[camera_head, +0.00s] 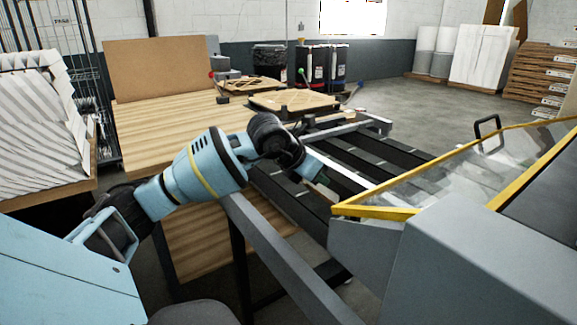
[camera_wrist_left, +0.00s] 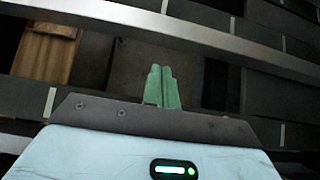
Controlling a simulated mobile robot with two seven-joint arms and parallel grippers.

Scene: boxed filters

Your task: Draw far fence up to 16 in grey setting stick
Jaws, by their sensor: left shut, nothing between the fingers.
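My left gripper (camera_head: 322,179) reaches over the dark slatted bed of the machine. Its green fingers (camera_wrist_left: 161,87) are shut together and empty in the left wrist view. A long pale metal bar (camera_head: 352,178) crosses the bed beside the gripper; a pale bar (camera_wrist_left: 190,35) also runs just ahead of the fingertips in the wrist view. I cannot tell whether the fingers touch it. I cannot surely pick out the grey setting stick, the far fence or the 16 mark; no numbers are readable. My right gripper is not in view.
A grey machine housing with a yellow-edged clear guard (camera_head: 450,175) stands close on the right. A wooden bench (camera_head: 165,130) with a brown board (camera_head: 160,68) is at left. Framed filters (camera_head: 292,101) lie beyond the bed. Open floor shows at back right.

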